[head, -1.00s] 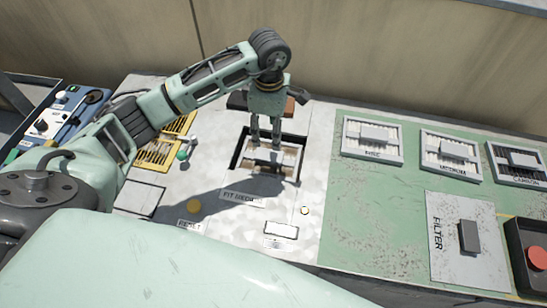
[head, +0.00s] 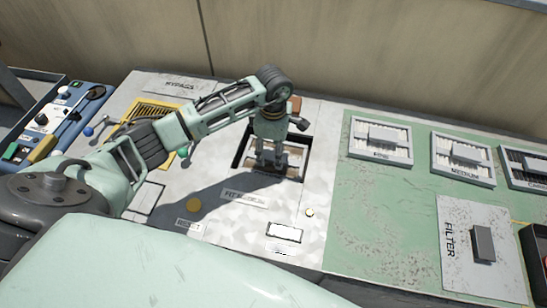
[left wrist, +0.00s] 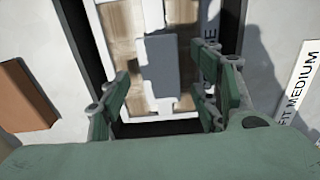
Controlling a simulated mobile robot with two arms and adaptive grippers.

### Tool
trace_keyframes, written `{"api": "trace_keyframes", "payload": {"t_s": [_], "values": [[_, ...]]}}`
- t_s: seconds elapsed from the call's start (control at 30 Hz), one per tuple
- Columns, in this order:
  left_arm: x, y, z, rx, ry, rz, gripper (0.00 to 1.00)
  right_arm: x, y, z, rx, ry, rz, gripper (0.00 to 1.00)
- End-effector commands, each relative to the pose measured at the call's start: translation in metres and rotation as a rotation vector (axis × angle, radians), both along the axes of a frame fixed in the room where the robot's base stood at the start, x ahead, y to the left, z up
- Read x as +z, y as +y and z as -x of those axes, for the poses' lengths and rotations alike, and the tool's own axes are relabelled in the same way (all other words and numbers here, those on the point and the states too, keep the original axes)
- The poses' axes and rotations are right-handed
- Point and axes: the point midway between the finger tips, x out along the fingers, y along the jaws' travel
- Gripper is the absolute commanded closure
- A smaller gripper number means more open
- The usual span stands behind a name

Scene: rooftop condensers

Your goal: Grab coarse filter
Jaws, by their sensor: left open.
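A filter with a white frame, brown pleats (left wrist: 124,35) and a grey handle (left wrist: 162,68) lies in the dark-edged slot (head: 239,160) of the grey panel. Its printed label is mostly hidden; only the last letters show, so I cannot read "coarse" on it. My left gripper (head: 268,162) is over this slot, and its fingers also show in the left wrist view (left wrist: 168,112). They are open, on either side of the handle's near end, with gaps visible. In the head view the gripper hides much of the filter. My right gripper is not in view.
A brown-orange block (left wrist: 25,95) lies beside the slot. A "FIT MEDIUM" label (left wrist: 297,88) is on the other side. Filters marked FINE (head: 380,141) and MEDIUM (head: 463,158), and another (head: 526,168), sit on the green panel. A wall (head: 400,60) stands behind.

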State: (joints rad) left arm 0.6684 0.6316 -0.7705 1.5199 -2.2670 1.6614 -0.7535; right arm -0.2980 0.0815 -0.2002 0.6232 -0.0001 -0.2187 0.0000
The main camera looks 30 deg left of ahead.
Motion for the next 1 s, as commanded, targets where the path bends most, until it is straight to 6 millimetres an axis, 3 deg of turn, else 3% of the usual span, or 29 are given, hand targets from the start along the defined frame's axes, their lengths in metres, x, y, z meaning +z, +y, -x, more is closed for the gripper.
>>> {"api": "trace_keyframes", "payload": {"t_s": [0.13, 0.37, 1.0], "values": [[-0.012, -0.0009, 0.0004, -0.001, 0.0, 0.001, 0.42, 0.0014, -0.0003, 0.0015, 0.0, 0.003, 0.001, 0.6], [-0.013, -0.0005, 0.0, -0.001, -0.001, 0.001, 0.43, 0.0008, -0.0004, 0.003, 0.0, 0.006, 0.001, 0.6], [-0.0121, -0.0005, -0.0002, -0.001, -0.001, 0.001, 0.97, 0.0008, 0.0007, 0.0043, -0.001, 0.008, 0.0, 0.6]]}}
